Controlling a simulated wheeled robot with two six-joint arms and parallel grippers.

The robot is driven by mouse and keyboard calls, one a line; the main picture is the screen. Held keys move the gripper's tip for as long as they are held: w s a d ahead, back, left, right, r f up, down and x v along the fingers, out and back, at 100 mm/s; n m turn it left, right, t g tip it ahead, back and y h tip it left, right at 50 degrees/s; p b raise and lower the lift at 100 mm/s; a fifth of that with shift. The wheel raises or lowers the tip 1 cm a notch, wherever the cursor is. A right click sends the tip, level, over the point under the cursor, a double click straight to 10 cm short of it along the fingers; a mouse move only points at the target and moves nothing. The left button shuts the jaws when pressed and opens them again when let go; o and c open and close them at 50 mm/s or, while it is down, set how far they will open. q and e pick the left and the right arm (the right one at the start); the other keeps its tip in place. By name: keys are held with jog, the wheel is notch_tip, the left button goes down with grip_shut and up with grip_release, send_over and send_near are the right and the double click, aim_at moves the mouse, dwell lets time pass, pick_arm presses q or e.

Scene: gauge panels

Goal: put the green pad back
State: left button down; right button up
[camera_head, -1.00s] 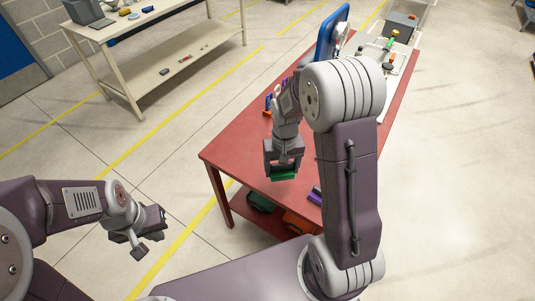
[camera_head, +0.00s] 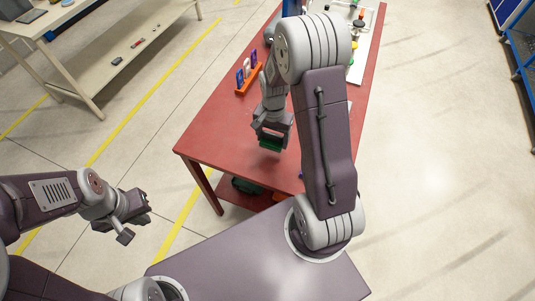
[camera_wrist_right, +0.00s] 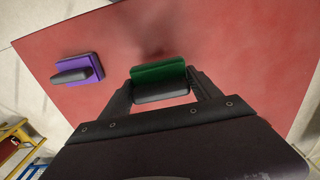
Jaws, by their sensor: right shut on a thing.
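The green pad (camera_head: 270,144) is held under my right gripper (camera_head: 271,133), above the near part of the red table (camera_head: 222,130). In the right wrist view the green pad (camera_wrist_right: 158,73) has a dark handle (camera_wrist_right: 162,92), and the fingers of my right gripper (camera_wrist_right: 163,95) are shut on it from both sides. A purple pad (camera_wrist_right: 90,66) with a dark handle lies on the table, apart from the green pad. My left gripper (camera_head: 130,217) is open and empty, over the floor left of the table.
An orange rack (camera_head: 249,80) with blue and white pieces stands on the table's left side. A white board (camera_head: 369,40) with small parts lies at the far right, partly hidden by my right arm. A beige bench (camera_head: 110,50) stands at the upper left.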

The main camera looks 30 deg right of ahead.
aim_at(267, 160)
jog(key=a, duration=0.1)
jog(key=s+a+f, duration=0.1)
jog(key=f, duration=0.1)
jog(key=shift+s+a, duration=0.25)
jog(key=shift+a, duration=0.15)
notch_tip(267, 160, down, 3)
jog(key=shift+s+f, duration=0.1)
jog(key=shift+s, duration=0.05)
jog(key=shift+f, duration=0.55)
jog(key=o, duration=1.2)
notch_tip(267, 160, up, 12)
jog(key=s+a+n, duration=0.1)
jog(key=s+n, duration=0.1)
jog(key=n, duration=0.1)
jog(key=s+a+n, duration=0.2)
jog(key=s+n, duration=0.1)
jog(key=s+a+r+n+t, duration=0.1)
jog(key=s+n, duration=0.2)
jog(key=shift+a+r+n+p, duration=0.1)
jog(key=shift+a+n+p, duration=0.15)
jog(key=shift+n+p, duration=0.05)
